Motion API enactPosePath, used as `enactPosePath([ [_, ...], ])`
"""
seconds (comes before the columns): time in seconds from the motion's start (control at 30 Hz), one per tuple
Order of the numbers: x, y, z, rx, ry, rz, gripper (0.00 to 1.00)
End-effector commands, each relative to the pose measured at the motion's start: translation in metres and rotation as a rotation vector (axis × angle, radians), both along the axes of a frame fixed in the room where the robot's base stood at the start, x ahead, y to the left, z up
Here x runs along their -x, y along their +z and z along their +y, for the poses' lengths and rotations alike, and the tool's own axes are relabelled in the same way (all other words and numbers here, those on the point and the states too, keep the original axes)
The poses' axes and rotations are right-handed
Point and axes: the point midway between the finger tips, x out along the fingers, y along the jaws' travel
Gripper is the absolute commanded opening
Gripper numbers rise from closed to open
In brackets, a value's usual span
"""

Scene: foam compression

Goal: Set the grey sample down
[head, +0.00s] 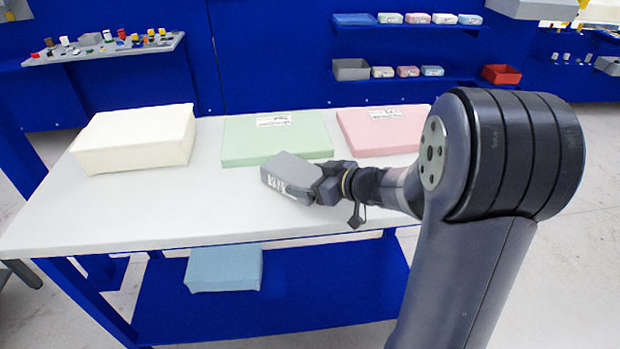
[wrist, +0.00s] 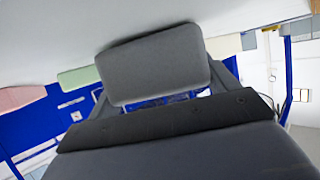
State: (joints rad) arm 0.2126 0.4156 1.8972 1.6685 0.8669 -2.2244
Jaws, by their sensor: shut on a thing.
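The grey sample (head: 291,171) is a small dark grey block with a white label on its near side. It is at the middle of the white table (head: 130,215), in front of the green foam block. My gripper (head: 322,184) reaches in from the right and is shut on it. In the wrist view the sample (wrist: 155,62) fills the space between the fingers (wrist: 165,95), with the white table surface beyond it. The sample is tilted a little in the head view. I cannot tell whether its underside touches the table.
A cream foam block (head: 135,138), the green block (head: 275,138) and a pink block (head: 380,130) lie along the back of the table. A blue block (head: 224,268) is on the lower shelf (head: 290,310). The table's front left is clear.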

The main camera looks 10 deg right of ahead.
Motion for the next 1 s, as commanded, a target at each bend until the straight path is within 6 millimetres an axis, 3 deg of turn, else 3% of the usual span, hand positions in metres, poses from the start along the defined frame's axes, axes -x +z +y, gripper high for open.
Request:
enactPosePath([
  [0.17, 0.000, -0.004, 0.000, 0.001, 0.001, -0.002, 0.59],
  [0.2, 0.000, -0.002, 0.000, 0.001, 0.000, -0.001, 0.85],
  [0.4, 0.000, -0.002, 0.000, 0.000, 0.000, 0.000, 1.00],
  [0.77, 0.000, 0.003, 0.000, -0.001, 0.000, 0.001, 1.00],
  [1.0, 0.032, 0.020, -0.033, 0.002, -0.007, -0.004, 1.00],
])
